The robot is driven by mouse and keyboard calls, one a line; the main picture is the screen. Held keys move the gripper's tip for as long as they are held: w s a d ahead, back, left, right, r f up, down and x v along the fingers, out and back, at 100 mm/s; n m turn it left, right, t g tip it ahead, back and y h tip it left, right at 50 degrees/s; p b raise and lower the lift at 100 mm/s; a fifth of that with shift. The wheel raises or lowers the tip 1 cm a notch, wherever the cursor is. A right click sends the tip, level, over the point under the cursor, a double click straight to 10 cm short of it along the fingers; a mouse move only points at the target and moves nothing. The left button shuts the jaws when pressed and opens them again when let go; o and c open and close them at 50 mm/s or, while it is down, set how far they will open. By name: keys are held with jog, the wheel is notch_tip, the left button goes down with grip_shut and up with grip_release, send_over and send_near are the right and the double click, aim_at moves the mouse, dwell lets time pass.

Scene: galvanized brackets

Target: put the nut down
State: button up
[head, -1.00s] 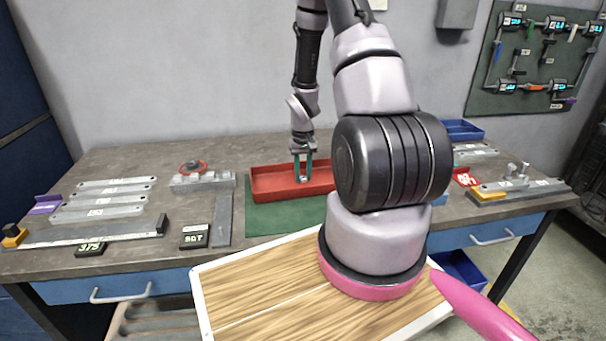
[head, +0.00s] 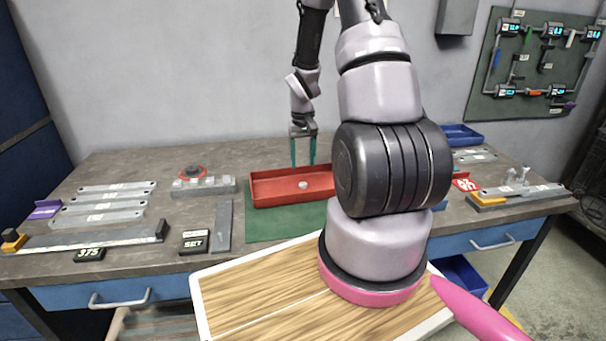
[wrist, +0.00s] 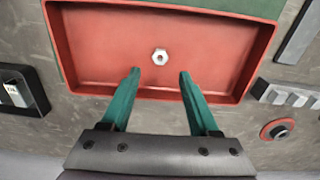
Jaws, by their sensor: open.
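The nut (head: 303,184) is a small silver hex piece lying on the floor of the red tray (head: 262,201). In the wrist view the nut (wrist: 160,57) lies flat, with bare tray floor around it. My gripper (head: 303,166) is above the tray, its two green fingers pointing down and spread apart. In the wrist view my gripper (wrist: 158,74) is open and empty, and the nut shows just beyond the gap between the fingertips, apart from both.
The tray stands partly on a green mat (head: 268,224) on the workbench. Left of it are a grey stepped block (head: 205,187), a red ring piece (head: 192,171) and several flat metal bars (head: 117,188). A black SET block (head: 194,241) sits near the front edge.

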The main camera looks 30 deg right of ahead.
jog(key=s+a+r+m+t, duration=0.1)
jog(key=s+a+r+t, duration=0.15)
jog(key=r, duration=0.95)
jog(key=s+a+r+t, duration=0.1)
jog(key=s+a+r, duration=0.25)
jog(key=r, duration=0.85)
jog(key=s+a+r+t+y, duration=0.2)
jog(key=s+a+r, duration=0.5)
jog(key=s+r, duration=0.5)
jog(key=shift+s+a+m+t, duration=0.2)
jog(key=shift+s+m+t, duration=0.1)
jog(key=shift+s+t, duration=0.6)
jog(key=shift+r, duration=0.1)
jog(key=shift+c, duration=1)
jog(key=shift+d, duration=0.15)
